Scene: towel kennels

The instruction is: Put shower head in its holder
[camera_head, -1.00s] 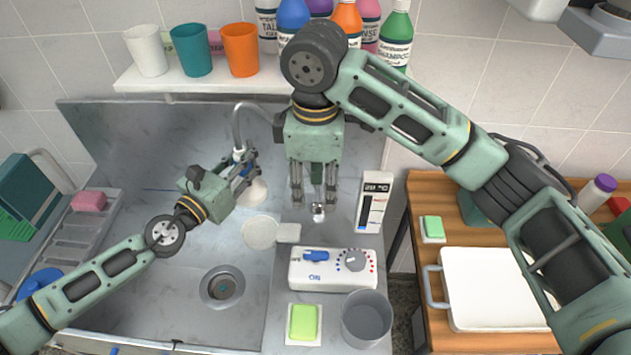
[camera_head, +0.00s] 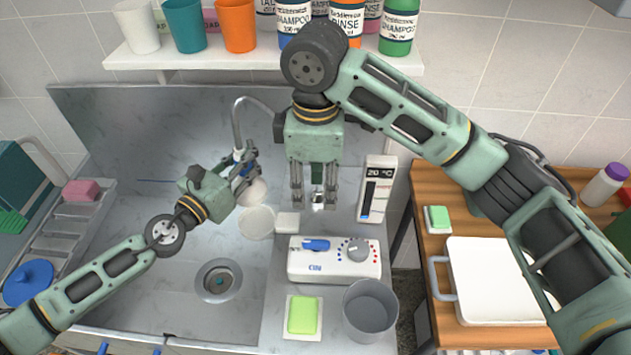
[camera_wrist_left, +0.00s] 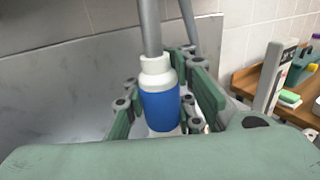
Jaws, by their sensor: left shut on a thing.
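The shower head has a blue and white handle (camera_wrist_left: 160,105) and a grey hose rising from it in the left wrist view. In the head view its pale round face (camera_head: 253,192) shows just below my left gripper (camera_head: 246,166). My left gripper is shut around the handle, above the sink's right part. My right gripper (camera_head: 314,200) points down with its two fingers apart. A small shiny metal piece (camera_head: 318,206) shows between or behind its fingertips; I cannot tell whether it is the holder or whether they touch it.
A white control box (camera_head: 333,262), a green soap (camera_head: 302,314) and a grey cup (camera_head: 370,312) stand on the counter in front. A thermometer panel (camera_head: 377,190) is right of my right gripper. A shelf (camera_head: 250,60) with cups and bottles is behind. The sink basin (camera_head: 150,240) is largely clear.

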